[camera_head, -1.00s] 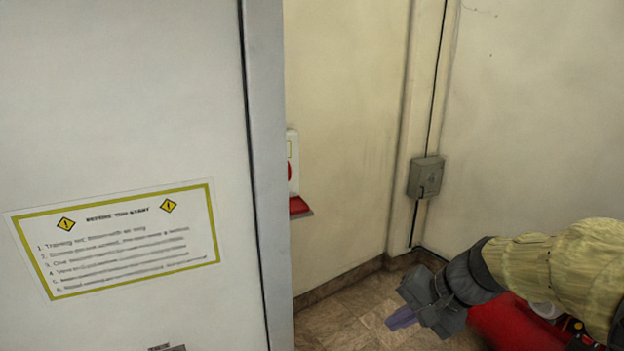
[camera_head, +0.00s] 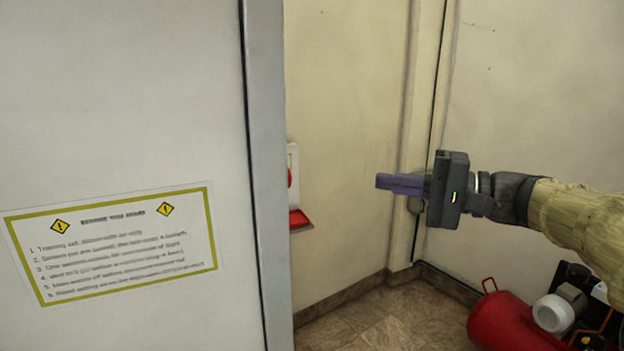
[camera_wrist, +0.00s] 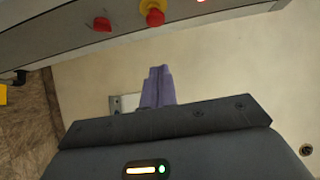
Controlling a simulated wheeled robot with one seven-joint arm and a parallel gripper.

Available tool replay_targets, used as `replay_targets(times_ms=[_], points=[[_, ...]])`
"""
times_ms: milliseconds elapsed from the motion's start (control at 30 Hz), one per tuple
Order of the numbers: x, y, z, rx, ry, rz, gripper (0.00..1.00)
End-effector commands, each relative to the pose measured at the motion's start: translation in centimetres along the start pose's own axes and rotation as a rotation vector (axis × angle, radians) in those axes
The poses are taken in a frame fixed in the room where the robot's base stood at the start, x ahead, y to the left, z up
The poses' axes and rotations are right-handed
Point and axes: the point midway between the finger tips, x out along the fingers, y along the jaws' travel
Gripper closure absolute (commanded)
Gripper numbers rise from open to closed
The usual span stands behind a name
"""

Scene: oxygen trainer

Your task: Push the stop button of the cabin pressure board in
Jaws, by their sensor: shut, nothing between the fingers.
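In the wrist view, a red mushroom-shaped button on a yellow base (camera_wrist: 153,14) sits on a grey panel (camera_wrist: 60,45) along the top. A red knob (camera_wrist: 102,24) is beside it. No readable label shows which of these is the stop button. My gripper (camera_head: 385,181) is shut and empty, its purple fingers pointing left in the head view. The fingertips (camera_wrist: 160,75) also show in the wrist view, below the yellow-based button in the picture and apart from it. In the head view, a pale box (camera_head: 293,160) with a red part is mostly hidden behind the grey panel edge.
A large grey panel with a notice (camera_head: 110,245) fills the left of the head view, its vertical edge (camera_head: 262,170) nearest the gripper. A red ledge (camera_head: 299,219) is under the pale box. A red compressor tank (camera_head: 505,322) stands on the floor below my arm.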

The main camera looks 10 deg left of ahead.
Motion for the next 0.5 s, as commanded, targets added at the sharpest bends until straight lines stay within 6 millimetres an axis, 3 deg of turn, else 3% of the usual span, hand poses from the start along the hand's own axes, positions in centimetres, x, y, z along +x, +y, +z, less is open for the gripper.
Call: replay_targets(times_ms=[267, 500], points=[[1.4, -0.1, 0.0, 0.002, -0.002, 0.001, 1.00], [5.3, -0.3, 0.1, 0.004, -0.004, 0.002, 1.00]])
